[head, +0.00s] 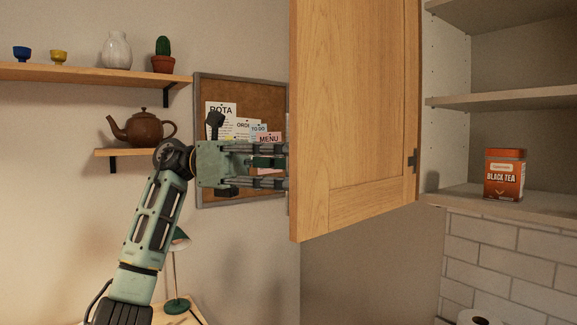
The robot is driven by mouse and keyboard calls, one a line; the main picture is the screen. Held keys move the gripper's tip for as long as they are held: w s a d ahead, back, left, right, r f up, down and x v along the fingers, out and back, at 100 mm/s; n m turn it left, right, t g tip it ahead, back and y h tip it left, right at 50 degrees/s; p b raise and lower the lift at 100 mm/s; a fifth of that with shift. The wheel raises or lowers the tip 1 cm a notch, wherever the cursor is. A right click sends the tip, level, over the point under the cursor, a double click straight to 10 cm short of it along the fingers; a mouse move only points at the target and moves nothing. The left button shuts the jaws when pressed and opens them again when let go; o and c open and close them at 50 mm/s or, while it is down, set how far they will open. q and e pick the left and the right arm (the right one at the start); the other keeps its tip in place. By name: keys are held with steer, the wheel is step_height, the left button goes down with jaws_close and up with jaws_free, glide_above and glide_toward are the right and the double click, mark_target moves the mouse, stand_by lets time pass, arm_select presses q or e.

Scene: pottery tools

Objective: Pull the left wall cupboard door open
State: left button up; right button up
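The left wall cupboard door (352,110) is a pale wooden panel. It stands swung well open, and its hinge (412,160) shows at its right edge. The cupboard's inside shows to the right, with grey shelves (490,100). My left gripper (272,165) reaches in from the left at the door's free edge. Its fingers run behind that edge, so their tips are hidden. I cannot tell whether they hold anything there. No handle shows on the visible face. My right gripper is not in view.
An orange black tea tin (504,175) stands on the lower cupboard shelf. A pinboard (240,125) hangs behind my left gripper. Wall shelves (60,72) at left hold a teapot (142,128), a cactus and a vase. A green lamp (177,280) stands below.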

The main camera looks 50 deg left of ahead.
arm_select(q)
steer(key=shift+a, duration=0.2)
steer(key=v, duration=1.1)
steer(key=shift+s+a, duration=0.2)
steer(key=shift+s, duration=0.1)
